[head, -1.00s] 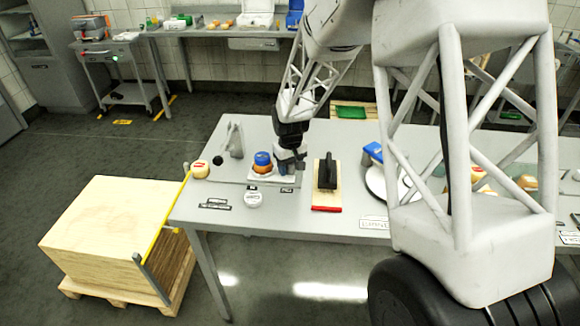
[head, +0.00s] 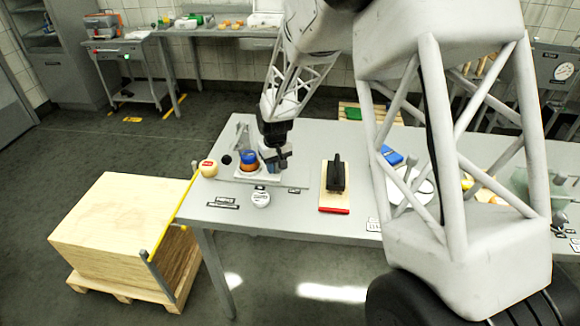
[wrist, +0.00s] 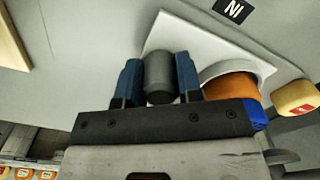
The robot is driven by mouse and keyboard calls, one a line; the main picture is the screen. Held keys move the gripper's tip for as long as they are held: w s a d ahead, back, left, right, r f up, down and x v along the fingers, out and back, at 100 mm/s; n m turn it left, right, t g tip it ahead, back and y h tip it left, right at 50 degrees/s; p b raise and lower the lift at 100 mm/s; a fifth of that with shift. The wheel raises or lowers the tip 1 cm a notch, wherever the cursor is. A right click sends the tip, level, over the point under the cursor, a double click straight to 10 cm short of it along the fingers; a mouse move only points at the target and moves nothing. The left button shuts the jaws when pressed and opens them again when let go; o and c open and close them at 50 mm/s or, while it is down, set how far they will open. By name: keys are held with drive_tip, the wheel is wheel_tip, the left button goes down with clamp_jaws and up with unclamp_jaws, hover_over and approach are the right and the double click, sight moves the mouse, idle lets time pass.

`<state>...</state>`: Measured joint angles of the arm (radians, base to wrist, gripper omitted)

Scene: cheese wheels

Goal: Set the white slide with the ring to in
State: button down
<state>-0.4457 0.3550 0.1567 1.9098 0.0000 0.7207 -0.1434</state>
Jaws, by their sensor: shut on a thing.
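The white slide (head: 262,179) lies on the grey table, and its white ring is around an orange cheese with a blue top (head: 249,160). In the wrist view the slide (wrist: 182,36), the ring (wrist: 222,70) and the orange cheese (wrist: 232,86) show beside my fingers. My gripper (head: 279,163) is at the slide's right end. In the wrist view its two blue fingers (wrist: 159,80) are shut on a grey upright knob (wrist: 159,72) on the slide. The IN label (head: 260,188) is just in front of the slide; it also shows in the wrist view (wrist: 233,10).
A small cream cheese with a red mark (head: 208,168) stands left of the slide. A grey bracket (head: 242,138) stands behind the slide's left end. A black-handled tool (head: 336,175) on a board lies right.

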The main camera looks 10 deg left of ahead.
sight(263, 170)
drive_tip(key=a, duration=0.4)
drive_tip(key=shift+a, duration=0.1)
drive_tip(key=shift+r, duration=0.1)
drive_tip(key=c, duration=0.8)
unclamp_jaws()
drive_tip(key=shift+r, duration=0.1)
drive_tip(key=shift+r, duration=3.75)
